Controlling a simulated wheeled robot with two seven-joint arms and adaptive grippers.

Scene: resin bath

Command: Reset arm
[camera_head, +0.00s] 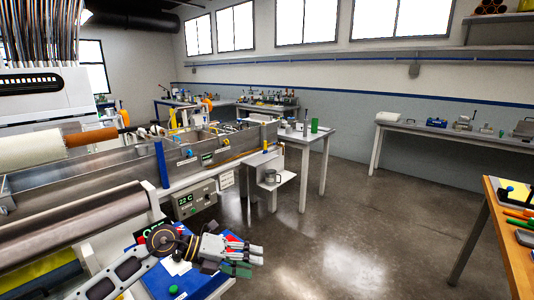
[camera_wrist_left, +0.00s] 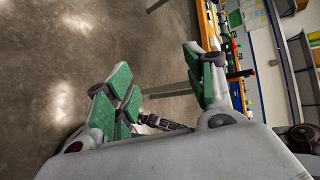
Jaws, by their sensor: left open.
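My left gripper (camera_head: 243,256) is at the bottom centre of the head view, at the end of my left arm coming in from the lower left. Its fingers point right, and no object shows between them. In the left wrist view the open gripper (camera_wrist_left: 165,88) shows green pads on its spread fingers, with bare floor beyond. My right gripper is in neither view.
A long metal resin bath (camera_head: 100,172) with a "22 C" control box (camera_head: 195,198) stands behind my left arm. A blue surface (camera_head: 190,284) lies below the gripper. A wooden table (camera_head: 515,262) is at right. The floor between is clear.

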